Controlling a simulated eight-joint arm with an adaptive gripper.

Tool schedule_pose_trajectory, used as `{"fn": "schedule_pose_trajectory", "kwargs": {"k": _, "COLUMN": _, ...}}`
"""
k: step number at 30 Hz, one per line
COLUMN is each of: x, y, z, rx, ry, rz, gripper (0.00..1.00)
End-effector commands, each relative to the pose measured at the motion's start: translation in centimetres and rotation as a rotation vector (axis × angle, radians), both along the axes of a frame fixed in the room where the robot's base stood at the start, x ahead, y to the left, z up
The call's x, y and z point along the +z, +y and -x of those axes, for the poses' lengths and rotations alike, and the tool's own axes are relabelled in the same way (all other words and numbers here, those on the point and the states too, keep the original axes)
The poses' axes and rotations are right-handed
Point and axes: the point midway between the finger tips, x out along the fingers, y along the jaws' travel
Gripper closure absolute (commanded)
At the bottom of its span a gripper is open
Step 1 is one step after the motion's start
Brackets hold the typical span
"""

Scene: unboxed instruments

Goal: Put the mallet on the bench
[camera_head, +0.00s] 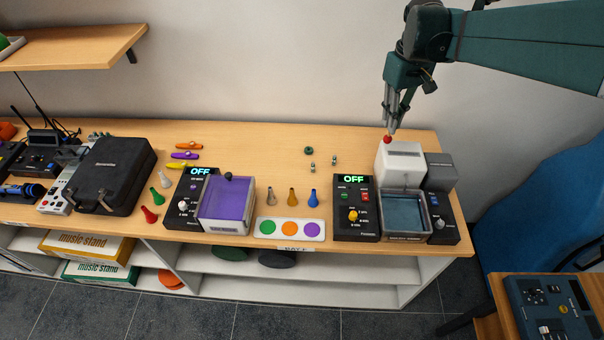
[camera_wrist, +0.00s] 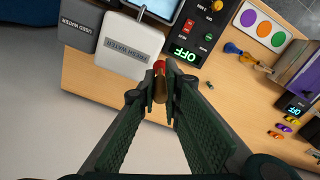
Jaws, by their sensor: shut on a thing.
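My gripper (camera_head: 391,125) is above the back right of the wooden bench (camera_head: 265,140), just behind a white box. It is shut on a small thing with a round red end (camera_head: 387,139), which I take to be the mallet. In the wrist view my gripper (camera_wrist: 160,96) has its fingertips around the mallet (camera_wrist: 159,70); the red end and a tan part show between them. The fingers hide the rest of it. I cannot tell whether the red end touches the bench or hangs above it.
The white box (camera_head: 400,160) and a grey box (camera_head: 440,172) stand close in front and to the right. A black unit reading OFF (camera_head: 356,215) and a water tray (camera_head: 405,215) are nearer the front. Small pegs (camera_head: 312,167) stand to the left. The back middle is clear.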

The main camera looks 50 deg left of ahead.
Motion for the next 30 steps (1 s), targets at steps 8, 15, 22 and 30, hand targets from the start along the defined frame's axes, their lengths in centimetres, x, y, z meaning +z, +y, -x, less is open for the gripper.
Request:
{"fn": "schedule_pose_trajectory", "kwargs": {"k": 8, "x": 0.0, "y": 6.6, "z": 5.6, "rx": 0.14, "ry": 0.0, "rz": 0.0, "gripper": 1.0}}
{"fn": "schedule_pose_trajectory", "kwargs": {"k": 15, "x": -0.1, "y": 11.6, "z": 10.7, "rx": 0.256, "ry": 0.0, "rz": 0.0, "gripper": 1.0}}
{"fn": "schedule_pose_trajectory", "kwargs": {"k": 22, "x": -0.2, "y": 15.0, "z": 14.6, "rx": 0.34, "ry": 0.0, "rz": 0.0, "gripper": 1.0}}
{"fn": "schedule_pose_trajectory", "kwargs": {"k": 30, "x": -2.3, "y": 16.7, "z": 16.9, "rx": 0.388, "ry": 0.0, "rz": 0.0, "gripper": 1.0}}
